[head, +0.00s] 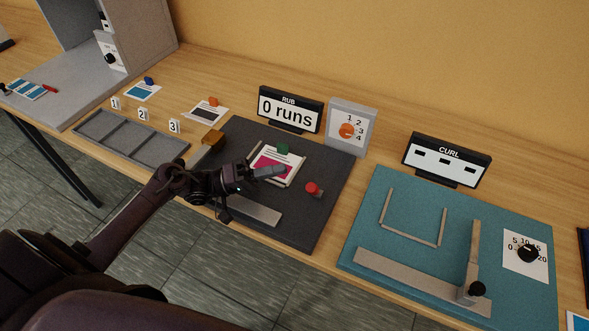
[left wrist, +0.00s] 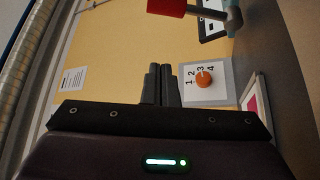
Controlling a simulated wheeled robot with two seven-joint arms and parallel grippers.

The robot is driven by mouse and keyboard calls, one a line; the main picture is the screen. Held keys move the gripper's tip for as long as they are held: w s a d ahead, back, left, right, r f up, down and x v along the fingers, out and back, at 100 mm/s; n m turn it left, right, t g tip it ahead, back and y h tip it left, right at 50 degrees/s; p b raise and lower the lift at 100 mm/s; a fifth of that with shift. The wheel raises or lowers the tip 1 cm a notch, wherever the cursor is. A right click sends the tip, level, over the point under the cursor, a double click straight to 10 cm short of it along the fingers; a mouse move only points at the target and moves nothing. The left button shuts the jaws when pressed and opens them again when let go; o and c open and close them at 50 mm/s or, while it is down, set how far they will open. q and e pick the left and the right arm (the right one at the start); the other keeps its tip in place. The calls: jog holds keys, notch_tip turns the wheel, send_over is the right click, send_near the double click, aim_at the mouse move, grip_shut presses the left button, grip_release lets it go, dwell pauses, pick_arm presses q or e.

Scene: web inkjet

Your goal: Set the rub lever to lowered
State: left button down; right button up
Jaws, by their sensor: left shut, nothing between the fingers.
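The rub station is a dark grey board (head: 325,215) on the table, with a sign (head: 290,108) reading "RUB, 0 runs" behind it. A red knob (head: 313,187) on a short grey mount stands at the board's right side and seems to be the rub lever. In the left wrist view, a red handle (left wrist: 166,7) on a grey rod shows at the top edge. I cannot tell its setting. My left gripper (head: 281,170) is shut and empty above the board, left of the red knob and apart from it. Its fingers (left wrist: 161,85) show together in the wrist view. My right gripper is not in view.
A pink-and-white sheet stack (head: 262,165) with a green piece lies under my gripper. An orange dial panel (head: 350,122) stands behind the board. A teal CURL board (head: 400,250) is to the right, a grey compartment tray (head: 130,135) to the left. A brown block (head: 213,140) sits nearby.

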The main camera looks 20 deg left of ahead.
pick_arm(q)
jog(key=shift+s+b+v, duration=0.2)
jog(key=shift+b+v, duration=0.1)
jog(key=shift+v, duration=0.8)
jog(key=shift+a+f, duration=0.15)
jog(key=shift+a, duration=0.05)
jog(key=shift+w+a, duration=0.1)
jog(key=shift+a, duration=0.1)
jog(key=shift+d, duration=0.1)
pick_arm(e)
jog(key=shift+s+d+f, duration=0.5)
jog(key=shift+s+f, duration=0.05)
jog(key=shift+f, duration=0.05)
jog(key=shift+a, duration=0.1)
